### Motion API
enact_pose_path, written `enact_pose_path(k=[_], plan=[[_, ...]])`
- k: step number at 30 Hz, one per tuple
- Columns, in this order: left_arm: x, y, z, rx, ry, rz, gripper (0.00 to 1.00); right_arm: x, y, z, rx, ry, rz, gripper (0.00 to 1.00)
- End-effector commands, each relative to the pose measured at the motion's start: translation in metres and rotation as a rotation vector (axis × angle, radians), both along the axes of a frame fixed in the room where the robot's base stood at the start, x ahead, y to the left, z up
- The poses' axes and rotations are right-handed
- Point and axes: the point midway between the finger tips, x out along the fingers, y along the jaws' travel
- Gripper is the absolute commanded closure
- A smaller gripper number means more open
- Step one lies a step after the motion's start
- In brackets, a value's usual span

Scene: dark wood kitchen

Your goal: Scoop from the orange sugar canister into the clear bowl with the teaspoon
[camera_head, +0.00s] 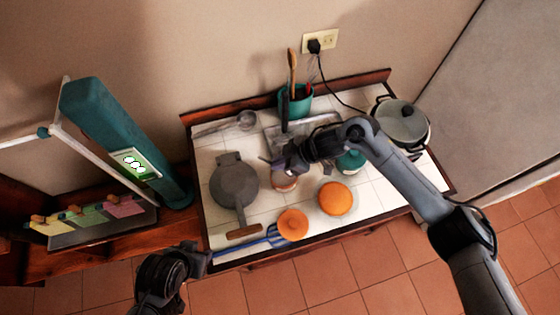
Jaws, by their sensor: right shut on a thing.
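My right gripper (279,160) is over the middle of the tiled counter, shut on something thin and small. I take it to be the teaspoon, but it is too small to tell. Just below the gripper stands a small reddish-orange container (284,182), partly hidden by it. Two round orange things stand nearer the front: a smaller one (292,224) and a larger one with a pale rim (336,198). I cannot tell which of these is the sugar canister, and the clear bowl is not clearly made out. My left gripper (202,262) is low at the counter's front left corner; its jaws are unclear.
A grey pan (235,187) lies at the left, and a blue striped item (250,244) along the front edge. A ladle (243,120), a teal utensil holder (297,101), and a lidded pot (402,122) stand toward the back. A teal item (350,162) is beside my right forearm.

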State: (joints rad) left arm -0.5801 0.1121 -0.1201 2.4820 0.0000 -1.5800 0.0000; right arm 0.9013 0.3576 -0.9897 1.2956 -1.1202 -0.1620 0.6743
Motion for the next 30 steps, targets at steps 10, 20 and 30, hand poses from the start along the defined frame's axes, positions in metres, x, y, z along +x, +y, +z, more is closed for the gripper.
enact_pose_path(k=[10,20,30], plan=[[0.000,0.002,0.036,0.007,0.001,-0.004,0.57,0.001,0.006,0.032,-0.036,0.005,0.003,1.00],[0.000,0.003,0.062,0.014,0.002,-0.008,0.57,0.002,0.015,0.042,-0.176,0.022,0.002,1.00],[0.000,0.002,0.076,0.010,0.002,-0.006,0.57,0.003,0.021,0.047,-0.278,0.035,0.001,1.00]])
